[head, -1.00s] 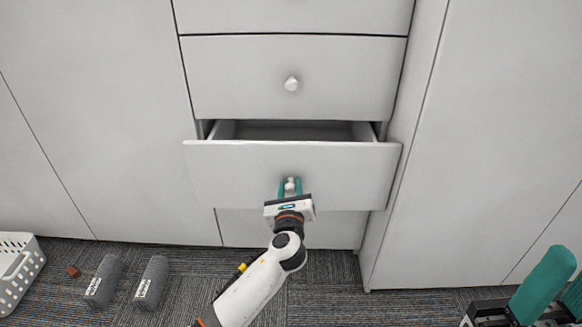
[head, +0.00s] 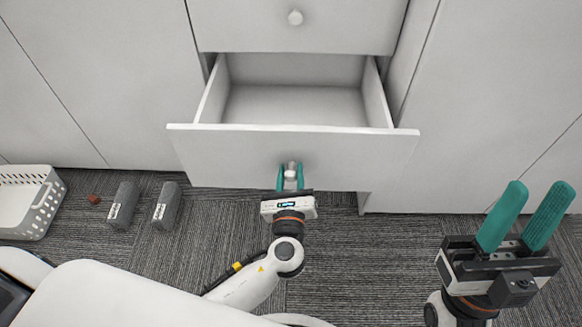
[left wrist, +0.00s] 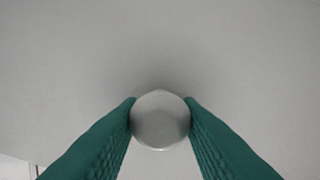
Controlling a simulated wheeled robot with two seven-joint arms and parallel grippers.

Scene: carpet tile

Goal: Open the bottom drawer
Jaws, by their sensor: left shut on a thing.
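The bottom drawer (head: 215,150) is pulled well out of the white cabinet, and its empty inside shows in the head view. Its round knob (head: 291,170) sits on the middle of the drawer front. My left gripper (head: 290,178) is shut on the knob, one teal finger on each side. In the left wrist view the knob (left wrist: 160,120) sits between both fingertips, against the plain drawer front (left wrist: 160,45). My right gripper (head: 522,215) is open and empty at the lower right, apart from the cabinet.
A white basket (head: 40,205) stands on the carpet at the left. A small reddish-brown block (head: 94,199) and two grey boxes (head: 122,205) (head: 167,206) lie near it. A closed drawer (head: 340,25) is above. Carpet right of my left gripper is clear.

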